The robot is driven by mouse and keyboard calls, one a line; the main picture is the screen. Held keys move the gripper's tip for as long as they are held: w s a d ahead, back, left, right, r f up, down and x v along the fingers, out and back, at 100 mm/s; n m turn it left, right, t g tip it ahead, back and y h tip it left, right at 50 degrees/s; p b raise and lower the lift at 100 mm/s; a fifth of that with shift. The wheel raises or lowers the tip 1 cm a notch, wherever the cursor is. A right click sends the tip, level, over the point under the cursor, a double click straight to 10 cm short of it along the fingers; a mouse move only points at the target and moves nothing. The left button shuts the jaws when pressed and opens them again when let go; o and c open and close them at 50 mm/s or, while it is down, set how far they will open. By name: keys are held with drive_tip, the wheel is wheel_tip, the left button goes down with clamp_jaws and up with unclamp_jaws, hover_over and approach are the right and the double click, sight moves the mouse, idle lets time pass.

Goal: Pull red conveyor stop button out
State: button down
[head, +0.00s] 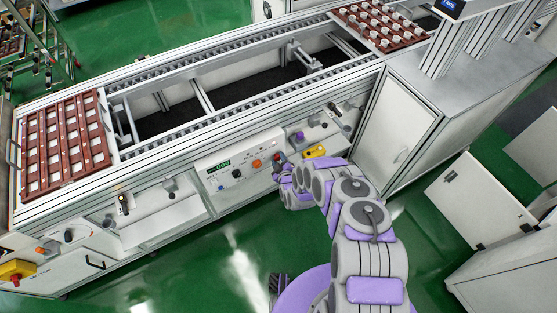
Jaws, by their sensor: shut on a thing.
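The red stop button (280,157) sits on the white control panel (222,186) on the conveyor's front, right of an orange button (257,164). My gripper (282,170) is at the panel's right end, right at the red button. It is shut on the red button; the fingers are small and partly hidden by my wrist, so the exact contact is hard to see.
The conveyor frame (240,50) runs diagonally behind the panel. Red-brown trays stand at its left (85,148) and far right (398,37). A yellow box (315,151) is close right of my gripper. A white cabinet (396,133) stands further right. Green floor (190,270) is clear in front.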

drive_tip(key=shift+s+d, duration=0.25)
drive_tip(key=shift+s, duration=0.35)
drive_tip(key=c, duration=0.6)
unclamp_jaws()
drive_tip(key=shift+d, duration=0.1)
drive_tip(key=p+v, duration=0.3)
drive_tip(key=v, duration=1.4)
drive_tip(key=shift+s, duration=0.15)
